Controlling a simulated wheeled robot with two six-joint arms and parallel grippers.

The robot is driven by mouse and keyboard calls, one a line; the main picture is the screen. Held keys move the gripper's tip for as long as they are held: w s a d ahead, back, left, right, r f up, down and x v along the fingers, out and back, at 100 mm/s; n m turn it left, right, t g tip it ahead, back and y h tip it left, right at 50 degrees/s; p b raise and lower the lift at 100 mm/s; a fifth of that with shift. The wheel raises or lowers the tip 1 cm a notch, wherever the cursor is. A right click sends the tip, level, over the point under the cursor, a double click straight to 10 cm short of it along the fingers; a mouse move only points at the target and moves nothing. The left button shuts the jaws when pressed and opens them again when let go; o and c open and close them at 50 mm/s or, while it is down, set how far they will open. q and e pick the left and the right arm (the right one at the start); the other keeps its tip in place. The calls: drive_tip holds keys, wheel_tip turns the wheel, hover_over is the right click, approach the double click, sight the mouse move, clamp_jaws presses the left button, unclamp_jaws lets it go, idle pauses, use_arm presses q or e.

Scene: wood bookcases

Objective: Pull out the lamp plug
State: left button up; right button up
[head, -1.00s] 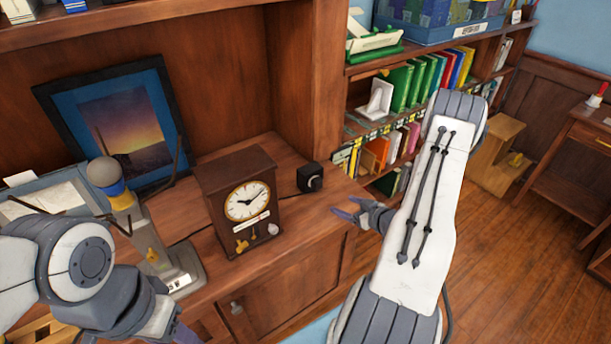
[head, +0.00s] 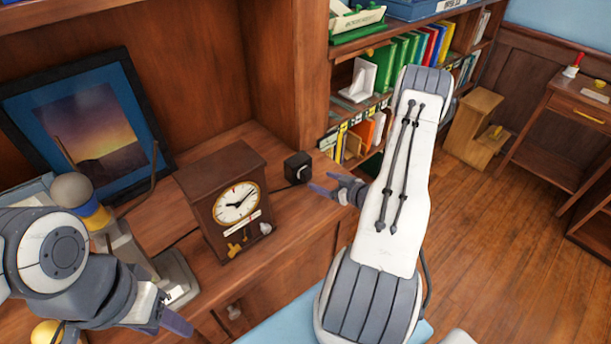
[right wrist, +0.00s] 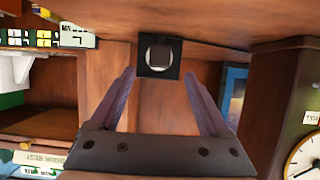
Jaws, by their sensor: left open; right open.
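A small black socket box (head: 298,168) stands on the wooden counter right of the clock, with a pale round ring on its front. A dark cable runs from behind the clock toward it. In the right wrist view the box (right wrist: 173,71) lies ahead, centred between my fingers, with a dark square piece inside the ring; I cannot clearly tell the plug from the socket. My right gripper (head: 323,184) is open and empty, a short way in front of the box, apart from it. My left gripper (head: 168,318) is open at the lower left, away from the box.
A brown clock (head: 226,203) stands just left of the box. A framed picture (head: 88,130) leans behind. A round-topped stand (head: 73,188) is at left, partly behind my left arm. A bookshelf (head: 345,52) stands right. The floor at right is open.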

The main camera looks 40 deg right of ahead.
sight(309, 176)
drive_tip(key=b+x, duration=0.2)
drive_tip(key=x, duration=0.4)
drive_tip(key=shift+w+f+b, duration=0.3)
drive_tip(key=shift+b, duration=0.1)
drive_tip(key=shift+w, duration=0.45)
drive_tip(key=shift+f, duration=0.1)
drive_tip(key=shift+c, duration=0.3)
clamp_jaws()
drive_tip(key=shift+s, duration=0.15)
